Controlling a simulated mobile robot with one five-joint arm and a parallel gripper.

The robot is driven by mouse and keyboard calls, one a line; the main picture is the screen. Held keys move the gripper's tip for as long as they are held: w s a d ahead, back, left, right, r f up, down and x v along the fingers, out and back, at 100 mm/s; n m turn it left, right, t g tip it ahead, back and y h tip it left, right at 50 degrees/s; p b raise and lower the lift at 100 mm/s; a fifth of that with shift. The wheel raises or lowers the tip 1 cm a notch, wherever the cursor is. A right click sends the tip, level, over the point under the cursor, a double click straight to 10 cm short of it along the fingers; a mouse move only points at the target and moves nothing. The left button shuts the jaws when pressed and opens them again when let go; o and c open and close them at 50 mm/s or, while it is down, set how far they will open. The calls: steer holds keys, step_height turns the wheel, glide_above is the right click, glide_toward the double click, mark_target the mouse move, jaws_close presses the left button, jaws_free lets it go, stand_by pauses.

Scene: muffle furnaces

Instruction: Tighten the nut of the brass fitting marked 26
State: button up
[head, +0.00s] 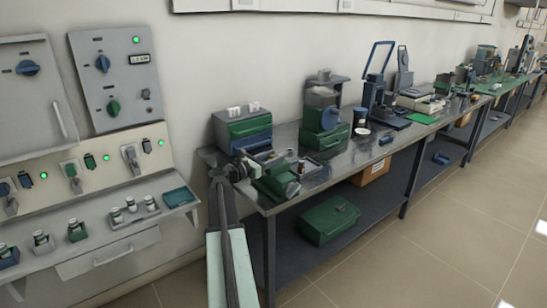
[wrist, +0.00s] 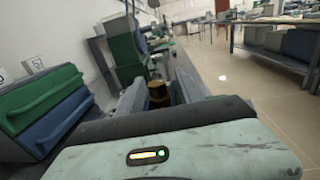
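My gripper (head: 242,168) is over the near left end of the steel bench in the head view. No mark 26 is readable in either view, so I cannot tell whether this is the fitting with that number. In the head view the brass piece is too small or hidden to make out.
A green and blue drawer unit (head: 244,131) stands behind my gripper; it also shows at left in the wrist view (wrist: 45,108). A green device (head: 275,181) sits close to its right. A wall control panel (head: 115,75) is at left. The floor (head: 450,220) at right is clear.

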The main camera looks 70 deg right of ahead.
steer(key=shift+w, duration=0.1)
steer(key=v, duration=0.7)
steer(key=shift+a, duration=0.4)
steer(key=shift+w, duration=0.15)
